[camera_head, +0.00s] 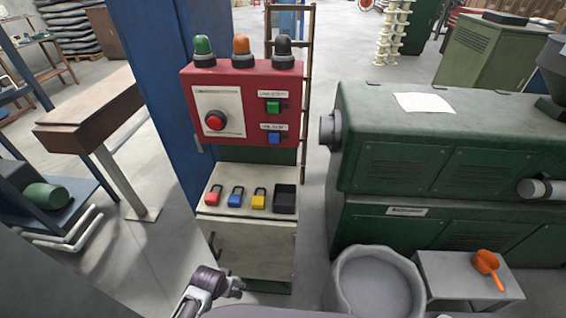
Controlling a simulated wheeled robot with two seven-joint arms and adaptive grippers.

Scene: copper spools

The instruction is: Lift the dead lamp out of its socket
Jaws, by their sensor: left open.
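Three domed lamps stand in a row on top of a red control box. The left lamp (203,47) is green, the middle lamp (241,48) is orange and the right lamp (283,49) is dark grey, with no lit colour. All three sit upright on dark round bases. The red box (252,80) carries a red push button, a green button and a blue button. My left gripper (238,288) is low at the bottom of the view, in front of the cabinet and well below the lamps. It is open and holds nothing that I can see. My right gripper is not in view.
Below the box, a shelf (222,207) holds red, blue and yellow padlocks and a black tray (285,198). A ladder (306,100) stands close behind the box on the right. A green machine (430,150), a grey tub (335,285) and an orange scoop (486,262) are at right.

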